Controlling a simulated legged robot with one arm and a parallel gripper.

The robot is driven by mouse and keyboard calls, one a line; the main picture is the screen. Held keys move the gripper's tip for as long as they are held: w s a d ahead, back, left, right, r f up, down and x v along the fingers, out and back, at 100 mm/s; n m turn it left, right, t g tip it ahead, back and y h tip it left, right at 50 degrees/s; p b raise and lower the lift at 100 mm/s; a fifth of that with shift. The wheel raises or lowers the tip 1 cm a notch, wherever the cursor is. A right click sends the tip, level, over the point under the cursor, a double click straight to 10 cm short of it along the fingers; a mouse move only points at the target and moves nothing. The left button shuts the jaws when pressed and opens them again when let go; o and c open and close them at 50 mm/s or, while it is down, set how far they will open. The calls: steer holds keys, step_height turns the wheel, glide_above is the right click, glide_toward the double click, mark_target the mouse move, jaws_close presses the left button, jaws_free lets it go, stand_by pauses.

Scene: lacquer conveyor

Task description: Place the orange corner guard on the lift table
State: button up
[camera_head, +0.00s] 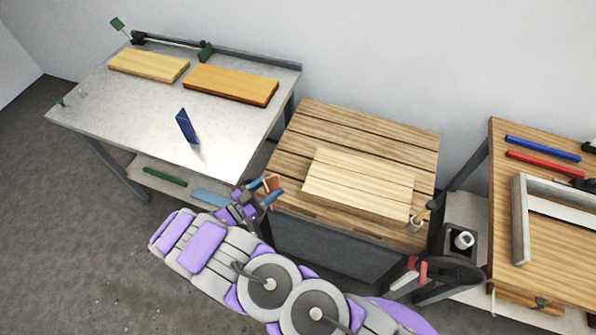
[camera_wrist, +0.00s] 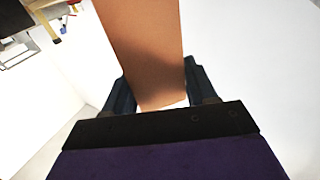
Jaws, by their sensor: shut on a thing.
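My gripper (camera_head: 266,193) is shut on the orange corner guard (camera_head: 271,182), at the front left corner of the middle table. In the wrist view the guard (camera_wrist: 145,48) is a flat orange-brown strip between the two dark fingers of my gripper (camera_wrist: 160,95), standing out beyond them. The middle table (camera_head: 290,160), with a slatted wooden top and dark grey body, looks like the lift table. I cannot tell whether the guard touches its edge.
A light wooden panel (camera_head: 358,183) lies on the middle table. The grey table (camera_head: 120,100) at left holds a blue corner guard (camera_head: 186,126) and two boards (camera_head: 148,65). A workbench (camera_head: 540,245) with blue and red bars (camera_head: 545,163) stands at right. A small brush-like tool (camera_head: 421,216) is at the middle table's front right corner.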

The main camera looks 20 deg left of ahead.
steer(key=w+a+f+b+x, duration=0.1)
steer(key=f+b+x, duration=0.1)
steer(key=x, duration=0.9)
steer(key=a+f, duration=0.2)
steer(key=f, duration=0.1)
steer(key=shift+s+a+f+b, duration=0.15)
steer(key=shift+a+f+b, duration=0.2)
steer(key=shift+a, duration=0.25)
steer(key=shift+c, duration=0.4)
steer(key=shift+d, duration=0.15)
steer(key=o, duration=0.8)
steer(key=shift+d+r, duration=0.1)
steer(key=shift+d, duration=0.3)
steer(key=shift+c, duration=0.2)
steer(key=o, duration=0.4)
steer(key=shift+d+r, duration=0.2)
steer(key=shift+d, duration=0.45)
steer(key=shift+a+p+v, duration=0.2)
steer(key=shift+p+v, duration=0.8)
steer(key=shift+v, duration=5.2)
